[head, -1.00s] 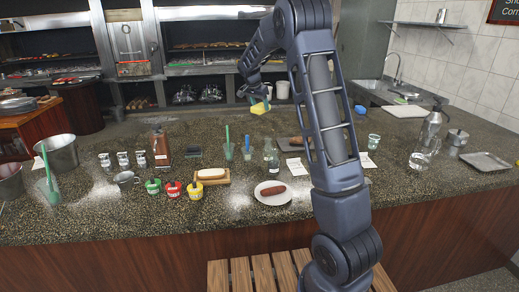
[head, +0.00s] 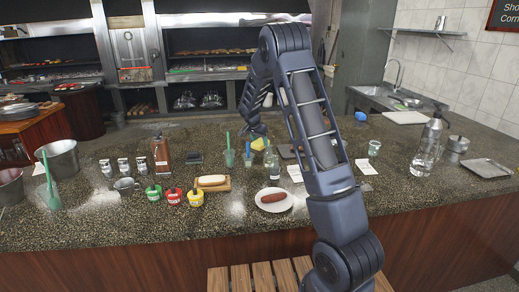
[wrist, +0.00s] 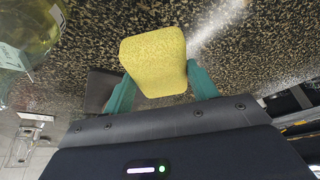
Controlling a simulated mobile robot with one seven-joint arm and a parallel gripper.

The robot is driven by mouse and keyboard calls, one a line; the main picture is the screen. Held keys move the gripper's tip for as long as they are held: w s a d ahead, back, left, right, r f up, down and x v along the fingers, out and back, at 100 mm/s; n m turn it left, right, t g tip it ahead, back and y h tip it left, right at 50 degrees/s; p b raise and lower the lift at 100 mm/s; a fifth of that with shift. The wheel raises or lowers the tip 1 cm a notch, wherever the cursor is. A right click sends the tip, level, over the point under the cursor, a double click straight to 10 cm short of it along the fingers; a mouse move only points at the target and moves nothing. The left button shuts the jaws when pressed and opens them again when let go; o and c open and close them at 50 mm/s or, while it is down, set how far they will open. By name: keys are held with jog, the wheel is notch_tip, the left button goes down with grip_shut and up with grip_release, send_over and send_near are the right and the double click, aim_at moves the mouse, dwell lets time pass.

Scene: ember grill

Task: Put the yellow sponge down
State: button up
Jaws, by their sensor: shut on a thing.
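The yellow sponge (head: 259,144) is small in the head view, low over the speckled counter (head: 225,215) beyond the clear bottle. It fills the middle of the wrist view (wrist: 154,58). My gripper (head: 257,133) points down and is shut on the sponge. In the wrist view its two teal fingers (wrist: 160,84) press on the sponge's sides. I cannot tell whether the sponge touches the counter.
A clear bottle (head: 274,166) and cups with green (head: 229,157) and blue (head: 247,158) utensils stand close by. A dark board (head: 288,152) lies just right. Bare counter shows behind and left.

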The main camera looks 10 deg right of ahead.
jog(key=shift+f, duration=2.1)
jog(key=shift+f, duration=0.15)
jog(key=o, duration=0.9)
jog(key=shift+o, duration=0.2)
